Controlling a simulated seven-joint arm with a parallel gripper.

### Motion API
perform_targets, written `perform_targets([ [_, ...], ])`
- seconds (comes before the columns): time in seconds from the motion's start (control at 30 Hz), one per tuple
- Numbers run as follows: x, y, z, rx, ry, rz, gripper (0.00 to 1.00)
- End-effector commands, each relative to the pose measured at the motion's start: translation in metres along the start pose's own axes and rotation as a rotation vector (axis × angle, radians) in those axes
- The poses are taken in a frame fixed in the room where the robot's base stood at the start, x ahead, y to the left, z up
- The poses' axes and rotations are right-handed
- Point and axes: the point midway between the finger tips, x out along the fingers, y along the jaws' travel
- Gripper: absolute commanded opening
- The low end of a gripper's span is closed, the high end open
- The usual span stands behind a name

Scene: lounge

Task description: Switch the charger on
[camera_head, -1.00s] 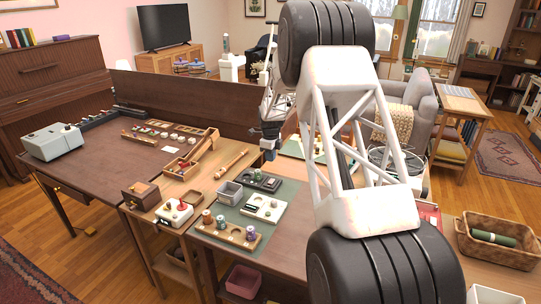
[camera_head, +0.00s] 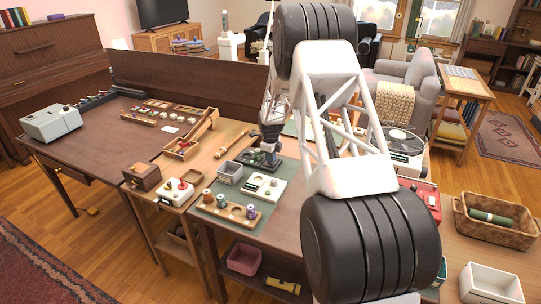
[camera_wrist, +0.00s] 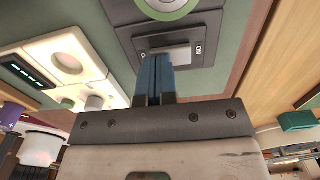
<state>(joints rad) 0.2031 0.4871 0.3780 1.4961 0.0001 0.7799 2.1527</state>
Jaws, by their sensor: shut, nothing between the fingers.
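The charger (camera_wrist: 205,19) is a dark grey box on the green mat, with a pale rocker switch (camera_wrist: 182,56) marked ON at the right end in the wrist view. A round recess with a green ring lies above the switch in that view. In the head view my gripper (camera_head: 268,152) is small and low at the charger.
A white device (camera_head: 264,187) with a knob lies close beside the charger. A grey open box (camera_head: 230,172) and a wooden tray with spools (camera_head: 229,209) are nearby. A wooden rod (camera_head: 232,143) lies behind on the table.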

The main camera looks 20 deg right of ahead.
Motion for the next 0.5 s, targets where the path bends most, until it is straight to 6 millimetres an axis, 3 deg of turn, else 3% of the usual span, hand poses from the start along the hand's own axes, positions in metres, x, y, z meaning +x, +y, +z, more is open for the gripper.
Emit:
perform_targets([
  [0.5, 0.0043, 0.0008, -0.0001, 0.000, 0.000, 0.001, 0.00],
])
